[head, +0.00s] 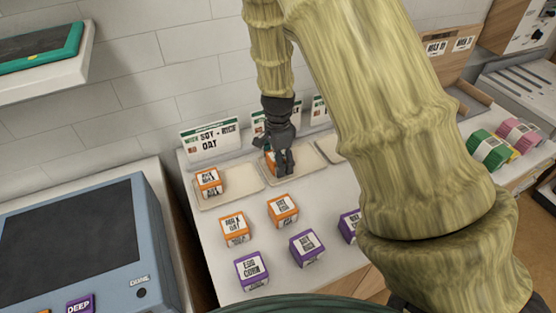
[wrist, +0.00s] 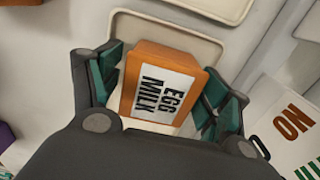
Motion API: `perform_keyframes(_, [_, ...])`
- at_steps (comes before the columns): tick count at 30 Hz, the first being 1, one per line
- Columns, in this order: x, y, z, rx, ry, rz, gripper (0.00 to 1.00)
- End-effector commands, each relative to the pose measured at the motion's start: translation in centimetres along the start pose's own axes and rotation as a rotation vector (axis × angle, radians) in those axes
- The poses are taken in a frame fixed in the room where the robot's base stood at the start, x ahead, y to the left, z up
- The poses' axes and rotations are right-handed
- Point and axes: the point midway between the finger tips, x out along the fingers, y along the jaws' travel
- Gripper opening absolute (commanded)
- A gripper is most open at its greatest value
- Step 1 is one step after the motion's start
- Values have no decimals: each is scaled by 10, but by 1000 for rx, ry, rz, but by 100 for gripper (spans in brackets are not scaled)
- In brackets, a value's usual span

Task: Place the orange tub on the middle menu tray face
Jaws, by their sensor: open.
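An orange tub with a white label reading EGG MILK (wrist: 157,90) sits between the fingers of my gripper (wrist: 167,88) in the wrist view. The fingers, with teal pads, stand open on either side of it. The cream middle menu tray (wrist: 180,30) shows beneath and beyond the tub. In the head view my gripper (head: 279,160) points down over the middle tray (head: 308,163) and hides most of the tub (head: 269,164). The tub appears to rest on the tray, though its underside is hidden.
Another orange tub (head: 209,181) stands on the left tray (head: 245,176). Orange tubs (head: 235,229) and purple tubs (head: 252,268) stand on the white counter in front. Menu cards (head: 209,143) stand behind the trays. My arm hides much of the right side.

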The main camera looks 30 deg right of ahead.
Motion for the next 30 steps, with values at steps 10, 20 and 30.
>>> perform_keyframes(10, [-38,-1,0,-1,1,-4,77])
perform_keyframes(20, [-88,-1,0,-1,2,-4,77])
perform_keyframes(30, [-119,0,0,0,1,-1,77])
